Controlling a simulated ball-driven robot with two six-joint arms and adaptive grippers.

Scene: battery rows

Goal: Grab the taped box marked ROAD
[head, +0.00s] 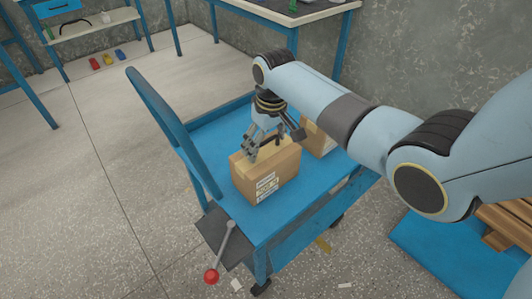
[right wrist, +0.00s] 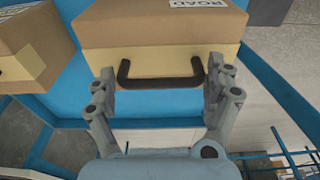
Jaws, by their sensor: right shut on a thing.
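The taped cardboard box marked ROAD (head: 268,180) sits on the blue cart near its handle end. In the right wrist view, the same box (right wrist: 160,40) shows its ROAD label upside down at the top edge, a pale tape band and a black handle (right wrist: 160,78). My right gripper (head: 262,146) is at the top of the box. In the right wrist view its fingers (right wrist: 160,85) are at both ends of the black handle, shut on it. My left gripper is in neither view.
A second cardboard box (head: 318,138) stands close behind on the cart, partly hidden by my right arm. The blue cart (head: 210,135) has a raised push panel (head: 170,125) at left and a red-knobbed lever (head: 211,276) in front. A workbench (head: 300,12) stands behind.

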